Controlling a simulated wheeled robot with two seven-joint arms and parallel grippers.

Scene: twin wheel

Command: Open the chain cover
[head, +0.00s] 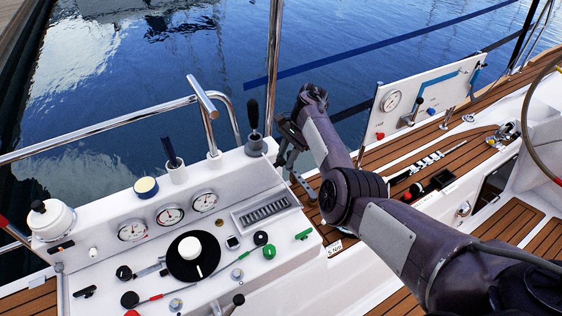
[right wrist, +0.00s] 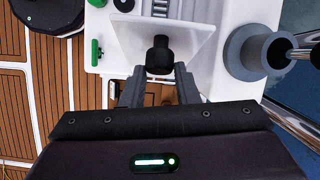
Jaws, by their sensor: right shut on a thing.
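In the right wrist view, a white panel (right wrist: 190,40) with a black knob (right wrist: 160,55) lies straight ahead of my right gripper (right wrist: 160,70). The panel looks like the chain cover, and it seems to sit at an angle to the white console; how far it stands open I cannot tell. The two fingers of my right gripper are on either side of the knob and shut on it. In the head view my right gripper (head: 289,150) is at the console's far right corner, partly behind my own arm, and the panel is not clear there. My left gripper is not in view.
The white console (head: 100,265) carries gauges (head: 170,214), a grille (head: 265,210), a black dial (head: 193,257) and several levers. An upright black-handled lever (head: 254,125) stands close to my right gripper. A white instrument panel (head: 400,100) stands beyond my arm. Water lies behind the rail.

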